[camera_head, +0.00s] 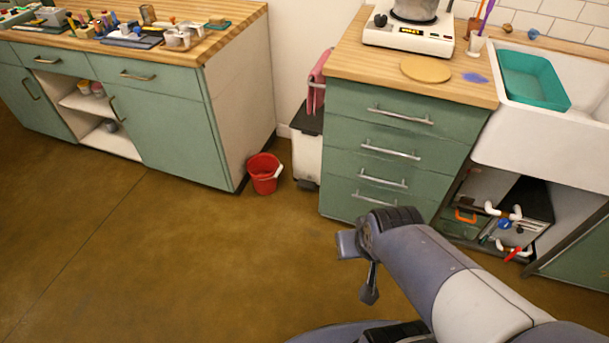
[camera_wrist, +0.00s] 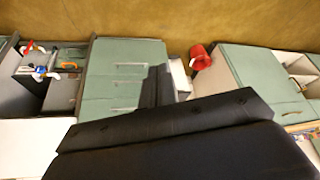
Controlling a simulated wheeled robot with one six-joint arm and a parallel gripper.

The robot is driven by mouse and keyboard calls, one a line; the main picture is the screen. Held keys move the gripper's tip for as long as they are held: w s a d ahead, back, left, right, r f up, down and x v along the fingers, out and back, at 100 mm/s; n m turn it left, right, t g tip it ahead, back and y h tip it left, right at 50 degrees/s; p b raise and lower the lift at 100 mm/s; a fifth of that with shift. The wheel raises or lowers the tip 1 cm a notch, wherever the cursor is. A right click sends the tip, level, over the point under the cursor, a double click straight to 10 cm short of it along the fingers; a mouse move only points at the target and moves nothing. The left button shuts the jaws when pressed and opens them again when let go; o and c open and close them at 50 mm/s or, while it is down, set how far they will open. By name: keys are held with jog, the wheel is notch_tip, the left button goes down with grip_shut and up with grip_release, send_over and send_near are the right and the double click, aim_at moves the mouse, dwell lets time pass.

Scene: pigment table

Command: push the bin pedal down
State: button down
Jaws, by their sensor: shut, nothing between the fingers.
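The bin (camera_head: 307,156) has a white body and a black lid. It stands on the floor in the gap between the two green cabinets. A small dark part shows at its foot, but I cannot clearly make out the pedal. In the wrist view, the picture is upside down and a white piece of the bin (camera_wrist: 180,76) shows beside my fingers, which hide part of it. My gripper (camera_head: 369,292) is well in front of the bin and to its right, above open floor, touching nothing. Its dark fingers (camera_wrist: 158,72) are together and empty.
A red bucket (camera_head: 264,173) stands on the floor just left of the bin. A pink cloth (camera_head: 318,80) hangs above the bin on the drawer cabinet's side. The drawer cabinet (camera_head: 395,150) closes off the bin's right. The brown floor (camera_head: 200,260) in front is clear.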

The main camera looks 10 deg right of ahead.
jog(key=w+a+f+n+t+y+b, duration=0.1)
jog(key=w+a+f+n+b, duration=0.1)
jog(key=w+a+f+b, duration=0.65)
jog(key=w+a+f+n+t+y+b, duration=0.1)
jog(key=w+a+f+n+b, duration=0.2)
jog(key=w+a+f, duration=0.9)
notch_tip(320, 180, down, 39)
jog(key=s+a+n+t+h+b, duration=0.2)
jog(key=n+b, duration=0.1)
jog(key=b, duration=0.5)
jog(key=shift+s+a+r+h+b, duration=0.15)
jog(key=shift+a+h+b, duration=0.1)
jog(key=shift+h+b, duration=0.1)
